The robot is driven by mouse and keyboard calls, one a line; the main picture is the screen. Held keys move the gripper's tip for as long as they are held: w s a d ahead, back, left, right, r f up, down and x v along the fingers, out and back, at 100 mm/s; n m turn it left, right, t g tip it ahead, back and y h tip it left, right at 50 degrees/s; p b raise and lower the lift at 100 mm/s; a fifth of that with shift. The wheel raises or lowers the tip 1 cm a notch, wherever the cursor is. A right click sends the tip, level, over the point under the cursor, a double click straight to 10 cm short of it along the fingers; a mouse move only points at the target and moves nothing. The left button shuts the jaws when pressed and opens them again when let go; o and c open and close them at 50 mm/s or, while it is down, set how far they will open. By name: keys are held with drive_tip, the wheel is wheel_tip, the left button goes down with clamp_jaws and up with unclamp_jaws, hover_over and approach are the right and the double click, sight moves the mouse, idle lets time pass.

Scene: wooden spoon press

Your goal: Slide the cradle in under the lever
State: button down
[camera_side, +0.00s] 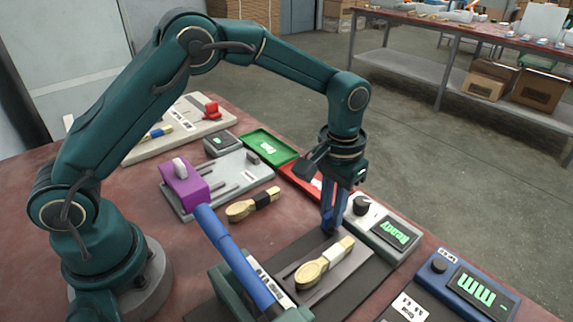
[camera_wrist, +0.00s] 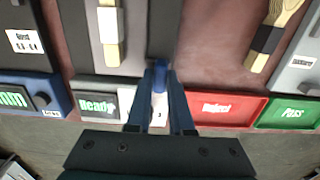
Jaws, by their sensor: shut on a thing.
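The grey cradle (camera_side: 345,283) lies on the dark base of the press, with a pale wooden spoon (camera_side: 325,264) with a white band on it. The spoon also shows in the wrist view (camera_wrist: 110,30). The lever (camera_side: 235,255) is a blue bar with a purple grip (camera_side: 183,185), reaching up and left from a teal bracket, to the left of the cradle in the side view. My gripper (camera_side: 332,222) points down at the cradle's far end. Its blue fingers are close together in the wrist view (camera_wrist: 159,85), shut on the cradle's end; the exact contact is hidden.
A readout box showing "Ready" (camera_side: 385,228) stands just beyond the cradle, and a blue readout box (camera_side: 462,288) at right. Red (camera_side: 290,171) and green (camera_side: 268,146) trays lie behind. A dark-banded spoon (camera_side: 253,205) lies left of my gripper, near a grey fixture (camera_side: 230,180).

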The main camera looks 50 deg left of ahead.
hover_over(277, 266)
idle(0.7)
drive_tip(key=shift+s, duration=0.1)
drive_tip(key=c, duration=0.8)
unclamp_jaws()
drive_tip(key=shift+r, duration=0.35)
wheel_tip(277, 266, up, 4)
drive_tip(key=shift+r, duration=0.25)
